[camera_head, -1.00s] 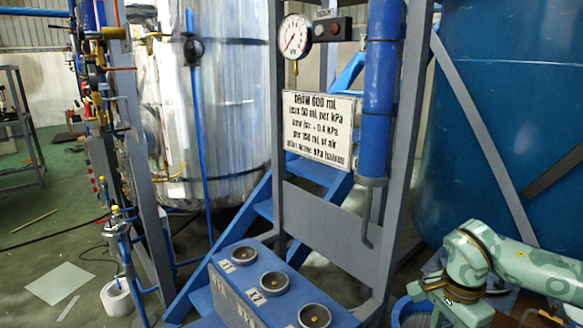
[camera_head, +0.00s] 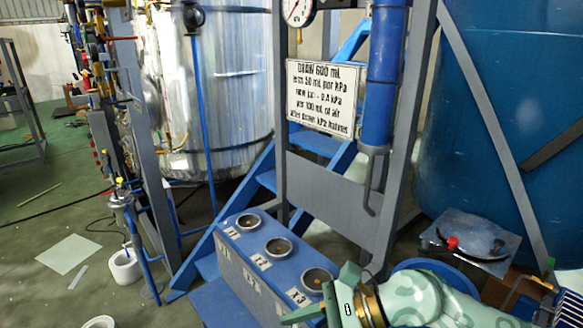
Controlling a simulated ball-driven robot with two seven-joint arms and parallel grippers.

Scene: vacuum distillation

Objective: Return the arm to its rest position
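My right arm, pale green, comes in from the lower right. Its gripper (camera_head: 303,313) is at the bottom edge, just in front of the blue valve box (camera_head: 262,290) near the label X3. Only a dark green finger part shows, so its opening is not clear, and I see nothing held in it. My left gripper is not in view.
The blue box carries three round brass-centred ports (camera_head: 279,247) in grey rings. Behind it stand a grey frame with a sign (camera_head: 321,98), a gauge (camera_head: 298,10) and a blue pipe (camera_head: 384,75). A blue tank (camera_head: 500,110) is at right.

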